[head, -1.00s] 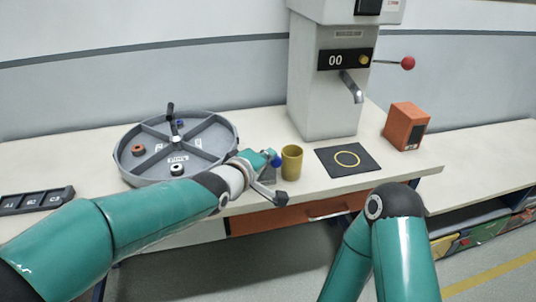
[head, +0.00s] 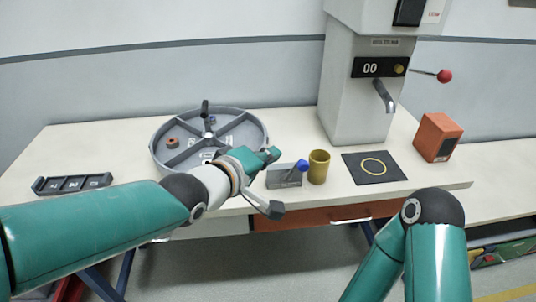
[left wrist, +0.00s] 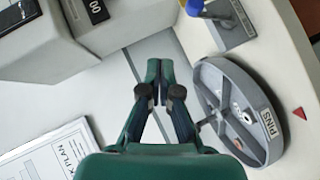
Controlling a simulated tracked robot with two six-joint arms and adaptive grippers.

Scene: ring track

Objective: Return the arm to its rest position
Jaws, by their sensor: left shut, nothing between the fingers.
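My left gripper (head: 273,153) is shut and empty. It is above the bench at the right side of the round grey divided tray (head: 158,166), left of a small grey stand with a blue knob (head: 303,166). In the left wrist view its fingertips (left wrist: 160,66) are together, with the tray (left wrist: 268,78) at their right and the blue knob (left wrist: 195,6) near the top. My left arm reaches in from the lower left and covers part of the tray's front. My right arm shows only by its elbow; its gripper is out of view.
A yellow cup (head: 319,167) stands beside the stand. A black mat (head: 394,173) with a yellow ring lies before the grey machine (head: 349,105), with an orange box (head: 437,137) at its right. A black slotted rack (head: 72,184) lies at left. Bench stays clear between rack and tray.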

